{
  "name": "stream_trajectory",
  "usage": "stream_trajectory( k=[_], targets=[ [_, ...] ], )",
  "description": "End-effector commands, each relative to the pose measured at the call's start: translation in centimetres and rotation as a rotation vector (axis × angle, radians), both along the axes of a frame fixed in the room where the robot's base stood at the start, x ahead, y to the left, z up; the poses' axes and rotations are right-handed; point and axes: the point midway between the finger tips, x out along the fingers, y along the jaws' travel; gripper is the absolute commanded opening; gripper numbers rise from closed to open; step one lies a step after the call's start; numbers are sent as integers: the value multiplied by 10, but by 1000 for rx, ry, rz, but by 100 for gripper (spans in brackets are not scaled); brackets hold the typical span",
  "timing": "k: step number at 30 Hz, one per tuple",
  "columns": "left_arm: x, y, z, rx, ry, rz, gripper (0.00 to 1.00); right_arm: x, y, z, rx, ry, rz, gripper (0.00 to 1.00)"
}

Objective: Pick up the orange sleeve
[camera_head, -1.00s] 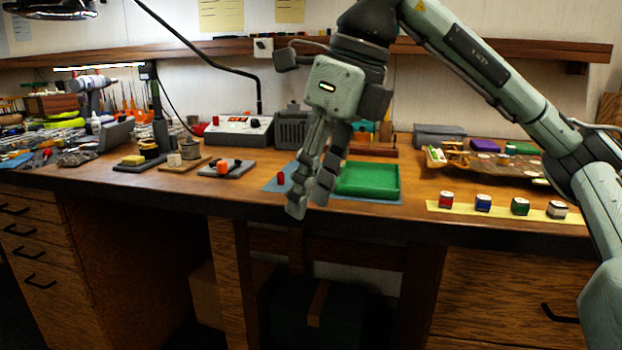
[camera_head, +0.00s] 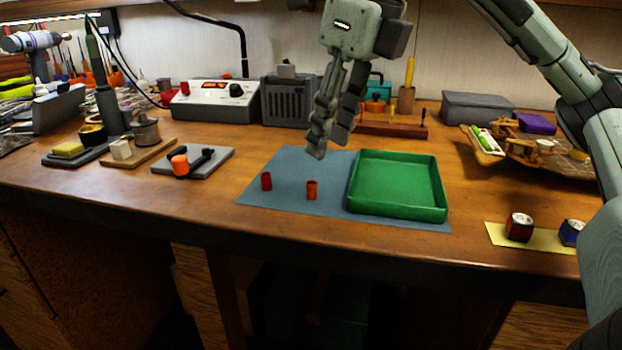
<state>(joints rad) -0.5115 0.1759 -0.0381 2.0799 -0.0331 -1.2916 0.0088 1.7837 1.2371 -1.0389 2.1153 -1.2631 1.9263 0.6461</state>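My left gripper is out of view.
A grey plate with an orange piece (camera_head: 180,163) lies to the left. Paint pots (camera_head: 520,227) stand on a yellow strip at the right. A grey ribbed box (camera_head: 288,102) and a wooden tool rack (camera_head: 390,129) are behind. The bench front is clear.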

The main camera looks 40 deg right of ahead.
Motion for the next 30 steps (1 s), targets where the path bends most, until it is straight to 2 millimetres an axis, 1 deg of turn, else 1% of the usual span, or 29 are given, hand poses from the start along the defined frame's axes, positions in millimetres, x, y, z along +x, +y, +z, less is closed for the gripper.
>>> stream_trajectory(
  k=[1, 5, 10, 15, 18, 24, 26, 30],
  targets=[
    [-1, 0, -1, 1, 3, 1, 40, 1, 1, -7, -1, 3, 0, 37],
    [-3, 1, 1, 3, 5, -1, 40, 5, 2, -20, 0, 2, -1, 37],
    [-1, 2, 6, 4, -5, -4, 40, 13, 8, -41, -1, 3, 1, 37],
    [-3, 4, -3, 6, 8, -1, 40, 20, 11, -63, 0, 1, 0, 37],
    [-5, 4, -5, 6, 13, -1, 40, 21, 11, -68, 0, 0, 0, 37],
    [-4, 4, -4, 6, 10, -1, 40, 21, 12, -68, 0, -1, 0, 37],
    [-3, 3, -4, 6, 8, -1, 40, 21, 12, -68, 0, -1, 0, 31],
    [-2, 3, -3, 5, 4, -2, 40, 21, 12, -68, 0, 0, 0, 13]
  ],
)
